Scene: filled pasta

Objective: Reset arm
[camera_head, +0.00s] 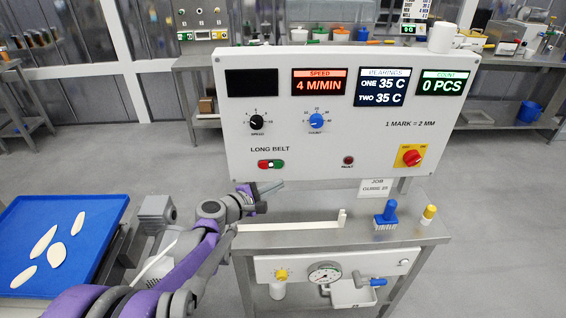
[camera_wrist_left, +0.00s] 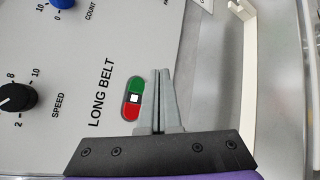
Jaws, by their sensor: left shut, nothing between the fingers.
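My left arm comes in from the lower left in the head view. Its gripper (camera_head: 268,186) is just below the lower edge of the white control panel (camera_head: 350,145), near the green and red LONG BELT switch (camera_head: 271,164). In the left wrist view the gripper's fingers (camera_wrist_left: 153,75) are together and empty. They lie beside the switch (camera_wrist_left: 133,95) there, with no clear contact. My right gripper is not in view.
Below the panel is a metal table (camera_head: 400,232) with a blue brush (camera_head: 386,214), a yellow-capped item (camera_head: 428,214) and a white bar (camera_head: 290,227). A blue tray (camera_head: 85,215) with several pale pieces stands at the left. Grey floor is open at the right.

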